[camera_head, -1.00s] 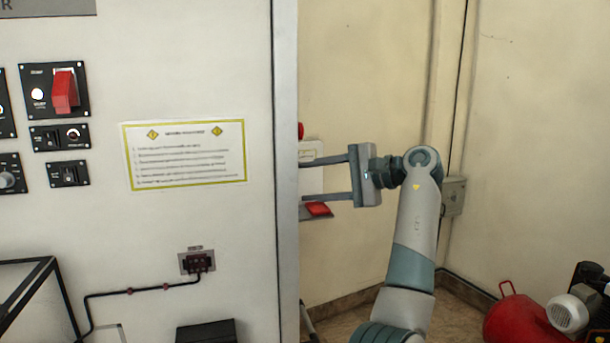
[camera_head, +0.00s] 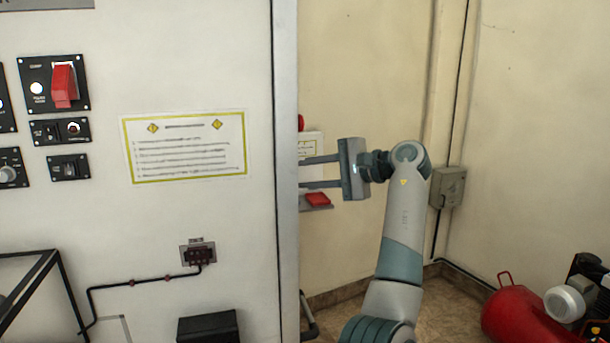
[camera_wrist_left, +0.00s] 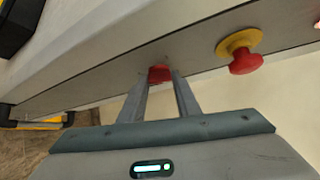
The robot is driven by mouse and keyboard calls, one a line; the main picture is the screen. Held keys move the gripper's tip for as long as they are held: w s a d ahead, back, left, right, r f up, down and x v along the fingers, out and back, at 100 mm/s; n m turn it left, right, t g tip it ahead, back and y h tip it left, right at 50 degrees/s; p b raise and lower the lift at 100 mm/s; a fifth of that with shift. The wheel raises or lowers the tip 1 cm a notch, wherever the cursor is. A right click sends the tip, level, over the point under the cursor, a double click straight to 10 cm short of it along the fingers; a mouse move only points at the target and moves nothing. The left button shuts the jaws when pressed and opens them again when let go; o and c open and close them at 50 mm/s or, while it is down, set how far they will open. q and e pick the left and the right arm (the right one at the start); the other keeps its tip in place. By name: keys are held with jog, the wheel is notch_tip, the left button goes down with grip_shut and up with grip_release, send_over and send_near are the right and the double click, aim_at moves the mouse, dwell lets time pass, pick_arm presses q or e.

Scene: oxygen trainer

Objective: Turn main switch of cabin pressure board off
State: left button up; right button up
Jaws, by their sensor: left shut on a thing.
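In the left wrist view, a small red switch (camera_wrist_left: 159,73) sits on a long grey panel (camera_wrist_left: 95,92). The two fingertips of my left gripper (camera_wrist_left: 161,83) are on either side of it, shut on it. In the head view, my left gripper (camera_head: 318,172) reaches leftward past the right edge of the white cabinet (camera_head: 200,90). Its fingertips and the held switch are hidden there behind that edge. My right gripper is not in view.
A red mushroom button on a yellow collar (camera_wrist_left: 243,61) sits to the right of the fingers on the same panel. The cabinet front carries a red lever switch (camera_head: 64,86) and a notice (camera_head: 185,147). A red tank (camera_head: 513,312) stands on the floor at right.

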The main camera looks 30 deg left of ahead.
pick_arm(q)
jog(key=shift+f, duration=0.15)
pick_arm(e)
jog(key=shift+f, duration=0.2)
